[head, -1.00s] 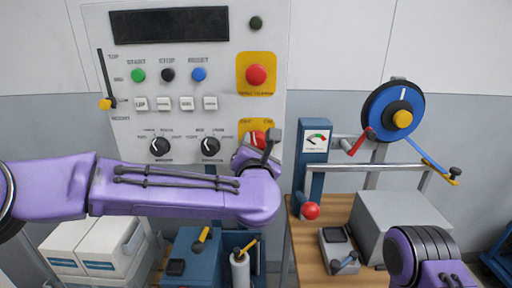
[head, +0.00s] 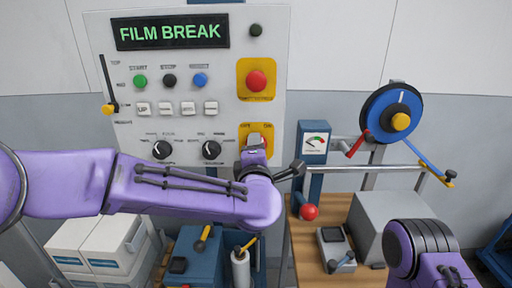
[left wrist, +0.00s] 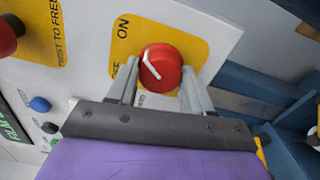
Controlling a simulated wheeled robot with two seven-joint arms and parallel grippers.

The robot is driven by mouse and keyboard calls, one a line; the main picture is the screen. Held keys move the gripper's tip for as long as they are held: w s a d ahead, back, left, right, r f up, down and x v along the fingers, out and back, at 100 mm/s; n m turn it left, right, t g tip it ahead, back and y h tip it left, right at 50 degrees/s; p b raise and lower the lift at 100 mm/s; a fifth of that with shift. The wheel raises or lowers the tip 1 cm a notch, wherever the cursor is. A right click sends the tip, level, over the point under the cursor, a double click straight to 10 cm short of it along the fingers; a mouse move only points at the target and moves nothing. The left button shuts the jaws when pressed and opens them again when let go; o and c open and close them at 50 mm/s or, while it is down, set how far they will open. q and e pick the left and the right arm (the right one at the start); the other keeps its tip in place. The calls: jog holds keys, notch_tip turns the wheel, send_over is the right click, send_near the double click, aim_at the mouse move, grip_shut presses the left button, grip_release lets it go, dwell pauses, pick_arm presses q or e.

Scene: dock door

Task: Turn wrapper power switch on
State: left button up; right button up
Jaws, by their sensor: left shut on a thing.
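The red rotary power switch (left wrist: 161,67) shows in the left wrist view, on a yellow plate (left wrist: 190,40) lettered ON and OFF. Its white mark slants towards the upper left of that view, on the lettered side. My left gripper (left wrist: 160,72) is shut on the switch, one grey finger on each side. In the head view my left gripper (head: 256,145) is at the yellow plate and hides most of the switch. The panel's display (head: 170,32) is lit and reads FILM BREAK in green. My right arm is at the lower right; its fingers are out of view.
A red emergency-stop button (head: 256,80) is just above the switch. Green, black and blue buttons, white keys and two black knobs (head: 211,149) are to its left. A blue wheel (head: 391,113) and a wooden table (head: 335,205) with a grey box (head: 390,210) are to the right.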

pick_arm(q)
jog(key=shift+r+m, duration=0.1)
jog(key=shift+m, duration=0.6)
jog(key=shift+p, duration=0.3)
jog(key=o, duration=1)
jog(key=shift+o, duration=0.2)
jog(key=s+b, duration=0.3)
jog(key=s, duration=0.7)
jog(key=shift+s, duration=0.25)
jog(key=shift+m, duration=0.3)
